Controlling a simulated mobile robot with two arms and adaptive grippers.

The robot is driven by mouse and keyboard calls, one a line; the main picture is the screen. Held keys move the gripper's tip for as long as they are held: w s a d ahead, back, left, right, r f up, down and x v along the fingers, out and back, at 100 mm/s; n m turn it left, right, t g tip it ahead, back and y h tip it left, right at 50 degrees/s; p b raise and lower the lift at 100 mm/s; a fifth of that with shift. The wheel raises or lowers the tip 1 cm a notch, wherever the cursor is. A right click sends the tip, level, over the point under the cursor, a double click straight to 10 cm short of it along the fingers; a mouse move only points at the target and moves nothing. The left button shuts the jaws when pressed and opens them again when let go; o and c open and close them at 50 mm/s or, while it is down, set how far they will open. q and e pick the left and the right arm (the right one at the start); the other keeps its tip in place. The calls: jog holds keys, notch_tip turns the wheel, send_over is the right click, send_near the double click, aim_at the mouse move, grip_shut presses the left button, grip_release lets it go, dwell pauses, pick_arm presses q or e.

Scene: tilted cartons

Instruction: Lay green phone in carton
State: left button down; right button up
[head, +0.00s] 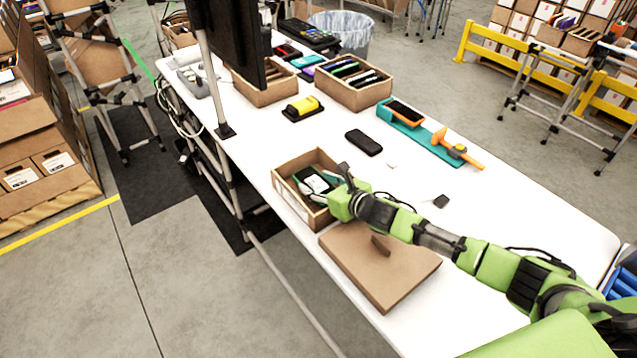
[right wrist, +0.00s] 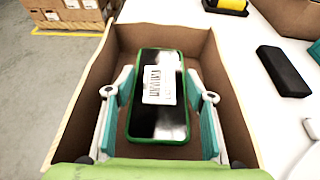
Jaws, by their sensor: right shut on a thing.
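The green phone (right wrist: 158,122), black-faced with a green rim and a white barcode label, lies face up within the walls of the open cardboard carton (right wrist: 235,115). My right gripper (right wrist: 159,98) reaches down into the carton, one teal finger pad on each long side of the phone, shut on it. In the head view the carton (head: 291,203) stands near the left edge of the white table, with my right gripper (head: 322,183) inside it. Whether the phone touches the carton floor is hard to tell. My left gripper is out of view.
A flat brown box (head: 385,268) lies just in front of the carton. A black phone (head: 363,142) lies behind it to the right. A teal tray (head: 428,140) with orange tools and boxes of phones (head: 372,95) stand farther back. The table's right side is mostly clear.

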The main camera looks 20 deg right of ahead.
jog(key=shift+f, duration=0.15)
jog(key=o, duration=1.2)
jog(key=shift+o, duration=0.2)
jog(key=shift+r+p, duration=0.35)
jog(key=shift+r, duration=0.15)
jog(key=shift+s+d+r, duration=0.1)
jog(key=shift+s+r, duration=0.05)
jog(key=b+v, duration=0.1)
jog(key=v, duration=0.9)
jog(key=shift+s, duration=0.15)
jog(key=shift+s+d+r+b, duration=0.2)
jog(key=shift+s+r+b, duration=0.1)
jog(key=shift+s, duration=0.25)
jog(key=shift+f, duration=0.1)
